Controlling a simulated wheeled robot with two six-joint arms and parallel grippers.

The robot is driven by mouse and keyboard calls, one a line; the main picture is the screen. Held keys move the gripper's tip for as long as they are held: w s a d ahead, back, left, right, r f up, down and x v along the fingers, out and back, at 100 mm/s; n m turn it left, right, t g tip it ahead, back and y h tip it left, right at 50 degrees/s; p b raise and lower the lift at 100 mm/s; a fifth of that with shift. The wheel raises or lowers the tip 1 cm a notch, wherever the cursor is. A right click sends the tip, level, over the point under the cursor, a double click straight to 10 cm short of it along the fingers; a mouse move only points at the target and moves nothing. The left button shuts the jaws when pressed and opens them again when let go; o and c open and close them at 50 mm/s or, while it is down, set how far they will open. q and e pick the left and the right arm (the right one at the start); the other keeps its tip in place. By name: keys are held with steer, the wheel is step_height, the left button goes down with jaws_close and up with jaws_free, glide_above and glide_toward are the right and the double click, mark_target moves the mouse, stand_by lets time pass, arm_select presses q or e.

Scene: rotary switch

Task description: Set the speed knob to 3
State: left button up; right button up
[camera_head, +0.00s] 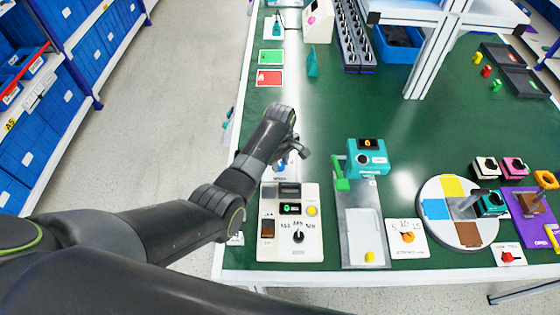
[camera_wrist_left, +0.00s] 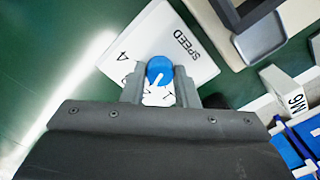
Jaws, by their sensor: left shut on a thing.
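The speed knob (camera_wrist_left: 159,69) is a round blue knob with a white pointer mark, on a white plate (camera_wrist_left: 197,62) printed SPEED. A 4 shows on the plate; the other numbers are hidden or unclear. My left gripper (camera_wrist_left: 160,88) has one finger on each side of the knob and is shut on it. In the head view my left gripper (camera_head: 283,164) reaches down at the plate behind the white control panel, and my wrist hides most of the plate. I cannot tell which number the pointer marks. My right gripper is not in view.
The white control panel (camera_head: 268,245) with a small lever and yellow button stands just in front. A teal device (camera_head: 368,158) with a green handle is to the right. A round coloured turntable (camera_head: 427,187) is farther right. Red and green cards (camera_head: 270,78) lie behind on the green table.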

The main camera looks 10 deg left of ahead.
mark_target(280, 164)
arm_select(q)
steer(key=shift+r, duration=0.1)
steer(key=m+p, duration=0.2)
steer(key=m, duration=0.1)
steer(key=shift+m+p, duration=1.1)
steer(key=shift+m, duration=1.3)
steer(key=o, duration=1)
steer(key=shift+r, duration=0.5)
step_height(280, 164, up, 16)
steer(key=shift+r, duration=0.15)
